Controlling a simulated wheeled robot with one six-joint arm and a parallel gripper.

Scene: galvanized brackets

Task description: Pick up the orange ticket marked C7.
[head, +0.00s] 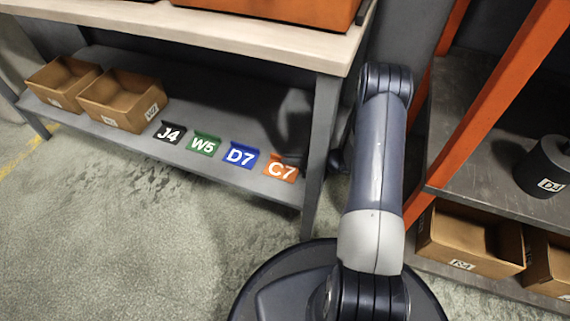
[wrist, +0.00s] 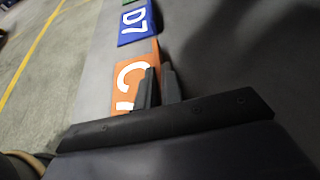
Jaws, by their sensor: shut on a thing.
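The orange ticket marked C7 (head: 281,170) is at the right end of a row of tickets on the grey lower shelf of the workbench, by the right leg. In the wrist view the orange ticket (wrist: 127,84) lies just left of my gripper's fingers, its lettering partly covered. My gripper (wrist: 160,85) is shut on the orange ticket's upright part, with the fingers close together. In the head view my gripper is mostly hidden in shadow behind the bench leg. I cannot tell whether the ticket is clear of the shelf.
The blue D7 ticket (head: 241,155) is close to the left of the orange one, then the green W5 ticket (head: 204,144) and the black J4 ticket (head: 168,133). Two cardboard bins (head: 122,100) stand further left. The bench leg (head: 321,150) and tabletop (head: 290,45) enclose the space.

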